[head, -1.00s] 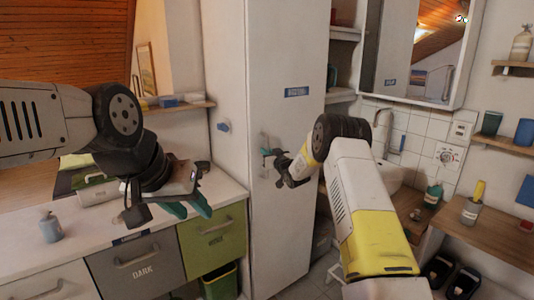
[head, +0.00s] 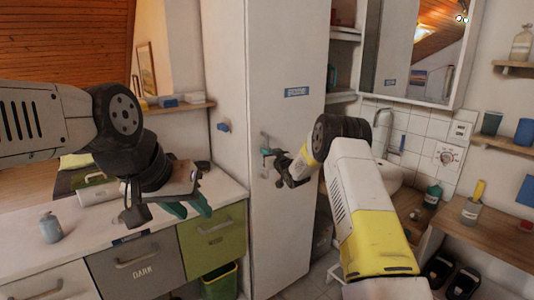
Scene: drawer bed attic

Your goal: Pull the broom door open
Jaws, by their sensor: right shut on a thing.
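The broom door (head: 290,200) is a tall white cabinet front in the middle of the head view, with a small blue label (head: 297,91) whose text is too small to read surely. A small handle (head: 264,140) sits on its left part. My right gripper (head: 268,155) is at that handle and shut on it; the fingers partly hide the handle. The door looks flush with the cabinet, with no clear gap. My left gripper (head: 197,202) is over the counter by the green drawer, away from the door; its teal fingers look spread with nothing between them.
A white counter (head: 95,220) with a grey drawer marked DARK (head: 138,270) and a green drawer (head: 215,240) stands at the left. A green bin (head: 220,283) is below. A sink (head: 388,178), mirror cabinet and wooden shelf (head: 490,230) are at the right.

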